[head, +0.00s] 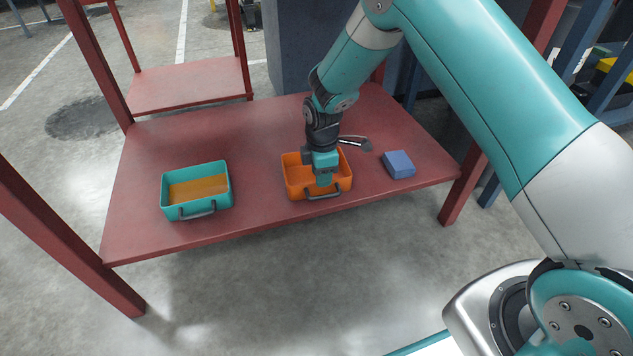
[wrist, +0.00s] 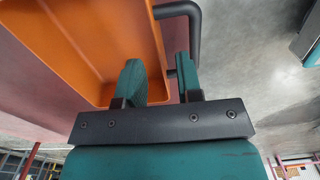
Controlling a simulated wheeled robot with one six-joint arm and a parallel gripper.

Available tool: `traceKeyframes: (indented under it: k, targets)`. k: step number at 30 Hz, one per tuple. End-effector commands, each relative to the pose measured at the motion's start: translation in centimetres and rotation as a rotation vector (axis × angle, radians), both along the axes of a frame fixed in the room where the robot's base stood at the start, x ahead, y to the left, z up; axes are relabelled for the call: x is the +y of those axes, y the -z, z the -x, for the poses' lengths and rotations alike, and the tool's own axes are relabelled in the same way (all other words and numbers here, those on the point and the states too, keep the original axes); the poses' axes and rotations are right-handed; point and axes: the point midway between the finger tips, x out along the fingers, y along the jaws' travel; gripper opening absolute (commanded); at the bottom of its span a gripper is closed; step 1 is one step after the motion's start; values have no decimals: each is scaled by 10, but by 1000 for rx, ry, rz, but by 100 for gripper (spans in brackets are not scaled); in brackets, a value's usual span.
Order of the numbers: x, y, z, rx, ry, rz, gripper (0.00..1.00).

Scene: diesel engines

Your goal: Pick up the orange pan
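The orange pan (head: 292,178) is a rectangular open tray with a dark handle on its front side. It sits upright on the red table (head: 250,140). In the wrist view, the pan (wrist: 95,40) fills the upper left and its dark handle (wrist: 193,25) sticks out to the right. My gripper (head: 324,182) points down at the pan's front wall. In the wrist view, my gripper (wrist: 160,68) has its fingers apart, one on the inner side of the wall and one on the handle side. Contact with the wall is unclear.
A teal pan (head: 197,187) with an orange-brown inside stands left of the orange pan. A blue box (head: 398,164) lies to the right. A grey tool (head: 356,143), partly hidden by my wrist, lies behind the pan. Red posts (head: 75,245) frame the table.

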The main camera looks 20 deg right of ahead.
Motion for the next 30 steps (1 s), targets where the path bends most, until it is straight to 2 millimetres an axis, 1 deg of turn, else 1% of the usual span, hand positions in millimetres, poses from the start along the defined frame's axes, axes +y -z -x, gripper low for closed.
traceKeyframes:
  k: [5, 9, 12, 14, 20, 21, 23, 24, 30]
  targets:
    - [0, 18, 0, 1, 0, 0, 33]
    - [0, 43, 0, 2, 0, 0, 33]
    - [0, 56, 0, 1, 0, 0, 33]
    - [0, 59, 0, 1, 0, 0, 33]
    - [0, 57, 0, 0, 0, 0, 33]
    - [0, 57, 0, 0, 0, 0, 24]
    - [0, 57, 0, 0, 0, 0, 10]
    - [0, 57, 0, 0, 0, 0, 1]
    - [0, 57, 0, -1, 0, 0, 0]
